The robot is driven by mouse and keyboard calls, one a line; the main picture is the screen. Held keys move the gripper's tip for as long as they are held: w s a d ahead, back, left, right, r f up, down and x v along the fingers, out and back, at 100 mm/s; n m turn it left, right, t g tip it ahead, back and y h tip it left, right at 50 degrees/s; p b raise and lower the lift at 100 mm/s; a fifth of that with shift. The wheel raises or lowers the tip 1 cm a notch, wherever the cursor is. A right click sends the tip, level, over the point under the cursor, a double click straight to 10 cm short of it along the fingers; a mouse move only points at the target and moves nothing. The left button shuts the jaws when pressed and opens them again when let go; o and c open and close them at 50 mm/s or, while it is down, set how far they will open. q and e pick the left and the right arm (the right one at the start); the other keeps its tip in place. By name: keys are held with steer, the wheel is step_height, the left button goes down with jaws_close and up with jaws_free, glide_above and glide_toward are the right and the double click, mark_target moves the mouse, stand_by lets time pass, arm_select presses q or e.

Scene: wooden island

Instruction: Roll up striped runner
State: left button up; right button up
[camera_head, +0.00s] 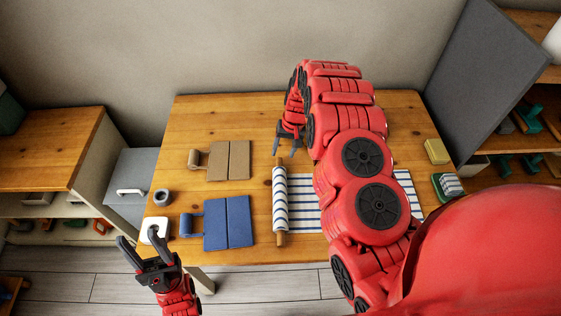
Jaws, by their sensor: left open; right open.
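The striped runner (306,211) is white with blue stripes and lies on the wooden island (258,107). Its left end is wound around a wooden rod as a roll (280,204), and the flat part runs right beneath my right arm, showing again beyond it. The arm hides the middle of the runner. My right gripper (288,153) is open and empty just beyond the far end of the roll, pointing down. My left gripper (142,240) is open and empty at the island's front left corner, well away from the runner.
A tan folded case (230,160) and a blue one (228,222) lie left of the roll. A grey ring (161,197) and a white item (154,228) are near the left edge.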

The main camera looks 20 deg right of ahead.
mark_target(281, 161)
steer(key=f, duration=0.3)
steer(key=f+p, duration=0.1)
steer(key=shift+w+a+f, duration=0.25)
steer(key=shift+a+f, duration=0.05)
steer(key=shift+a, duration=0.05)
steer(key=shift+s+a+f, duration=0.1)
steer(key=shift+a+f, duration=0.05)
steer(key=shift+f, duration=0.2)
steer(key=c, duration=0.9)
jaws_close()
